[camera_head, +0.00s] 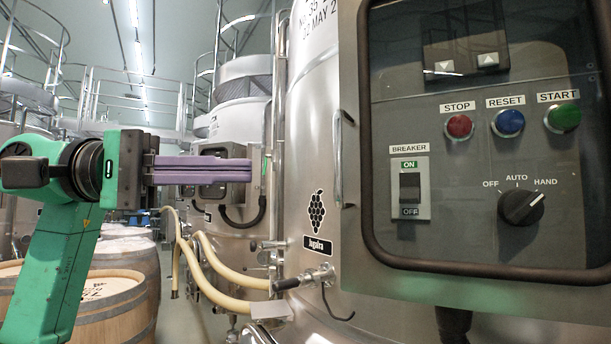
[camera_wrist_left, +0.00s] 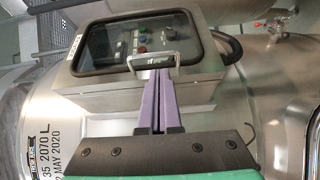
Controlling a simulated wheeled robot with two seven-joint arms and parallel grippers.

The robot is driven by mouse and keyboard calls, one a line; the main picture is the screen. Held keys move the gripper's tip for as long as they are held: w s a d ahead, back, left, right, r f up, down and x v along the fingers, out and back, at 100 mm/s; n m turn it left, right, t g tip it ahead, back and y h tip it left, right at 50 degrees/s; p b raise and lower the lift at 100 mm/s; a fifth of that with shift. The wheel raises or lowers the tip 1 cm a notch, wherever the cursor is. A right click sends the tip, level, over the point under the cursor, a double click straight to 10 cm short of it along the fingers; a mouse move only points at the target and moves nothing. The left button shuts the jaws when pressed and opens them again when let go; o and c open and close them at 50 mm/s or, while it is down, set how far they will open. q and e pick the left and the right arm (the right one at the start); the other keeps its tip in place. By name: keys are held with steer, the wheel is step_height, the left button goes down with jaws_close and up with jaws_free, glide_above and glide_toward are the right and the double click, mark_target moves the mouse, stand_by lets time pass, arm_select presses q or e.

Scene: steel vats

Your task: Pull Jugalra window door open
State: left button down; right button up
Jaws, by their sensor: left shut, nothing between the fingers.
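The window door (camera_head: 422,240) is a clear pane in a black rounded frame on a steel control box at the right of the head view. It looks shut. It also shows in the left wrist view (camera_wrist_left: 103,42). Its metal bar handle (camera_head: 338,165) is on the door's left side; the handle also shows in the wrist view (camera_wrist_left: 153,56). My left gripper (camera_head: 249,171) has long purple fingers, shut and empty, pointing right with a gap to the handle in the head view. In the wrist view its fingertips (camera_wrist_left: 160,73) line up with the handle. My right gripper is not in view.
Behind the pane are a breaker switch (camera_head: 410,187), a rotary knob (camera_head: 521,207) and coloured buttons. The box sits on a steel vat (camera_head: 313,130). Yellow hoses (camera_head: 225,290) run below my left gripper. A wooden barrel (camera_head: 115,310) stands at lower left.

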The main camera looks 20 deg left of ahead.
arm_select(q)
steer(key=w+p+x, duration=0.1)
steer(key=p+x, duration=0.1)
steer(key=x, duration=0.8)
steer(key=shift+w+f+p, duration=0.25)
steer(key=shift+w+p, duration=0.05)
steer(key=shift+w, duration=0.2)
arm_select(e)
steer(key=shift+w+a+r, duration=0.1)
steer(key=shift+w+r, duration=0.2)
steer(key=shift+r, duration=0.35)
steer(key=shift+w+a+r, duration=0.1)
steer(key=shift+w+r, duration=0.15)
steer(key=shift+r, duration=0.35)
